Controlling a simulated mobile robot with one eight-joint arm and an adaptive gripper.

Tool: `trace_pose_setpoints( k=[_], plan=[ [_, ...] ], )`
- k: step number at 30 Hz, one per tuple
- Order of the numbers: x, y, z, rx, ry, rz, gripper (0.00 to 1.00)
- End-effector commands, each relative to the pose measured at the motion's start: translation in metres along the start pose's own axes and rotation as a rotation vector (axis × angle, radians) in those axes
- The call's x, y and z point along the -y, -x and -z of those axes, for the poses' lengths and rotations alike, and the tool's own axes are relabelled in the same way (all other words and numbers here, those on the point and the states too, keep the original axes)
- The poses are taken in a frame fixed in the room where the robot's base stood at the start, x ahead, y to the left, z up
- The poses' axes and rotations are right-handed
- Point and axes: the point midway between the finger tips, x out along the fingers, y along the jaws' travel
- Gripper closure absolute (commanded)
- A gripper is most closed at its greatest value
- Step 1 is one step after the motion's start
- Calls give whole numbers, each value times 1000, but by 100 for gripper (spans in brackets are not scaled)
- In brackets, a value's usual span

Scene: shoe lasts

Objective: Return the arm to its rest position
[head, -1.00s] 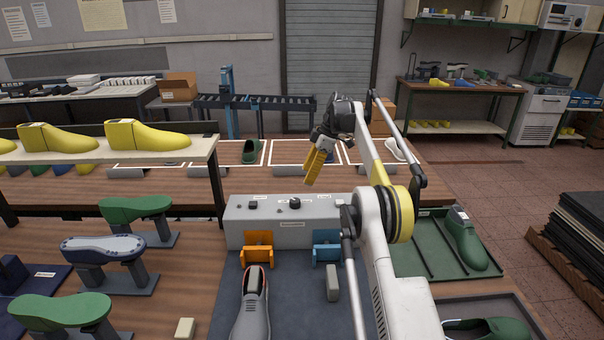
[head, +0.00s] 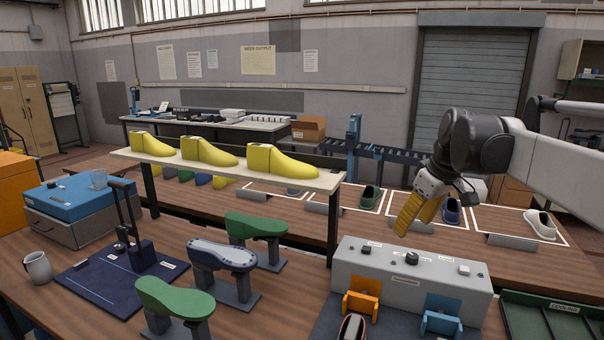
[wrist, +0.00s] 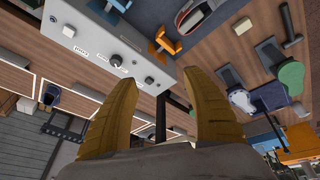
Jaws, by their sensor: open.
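My gripper (head: 421,212) hangs from my arm at the right of the head view, above and behind the grey control box (head: 405,275). Its yellow fingers point down and to the left. In the wrist view the two fingers (wrist: 168,105) stand apart with nothing between them, so it is open and empty. The control box also shows at the upper left of the wrist view (wrist: 100,50).
Yellow shoe lasts (head: 210,152) stand on a raised shelf (head: 315,183). Green lasts on stands (head: 256,226) are at front centre. An orange clamp (head: 361,304) and a blue clamp (head: 441,318) sit before the box. Shoes (head: 539,226) lie in outlined areas behind.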

Motion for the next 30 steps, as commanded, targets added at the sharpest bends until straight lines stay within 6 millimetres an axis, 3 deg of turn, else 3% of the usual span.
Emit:
trace_pose_setpoints(
  k=[1,8,12,18,23,30],
  plan=[
    [23,2,-17,-9,-35,-18,42],
    [108,-1,-100,-75,-223,-104,42],
    [154,-20,-158,-129,-333,-144,42],
    [198,-55,-224,-199,-451,-174,42],
    [210,-70,-246,-227,-495,-182,42],
    [212,-71,-248,-230,-500,-183,42]
  ],
)
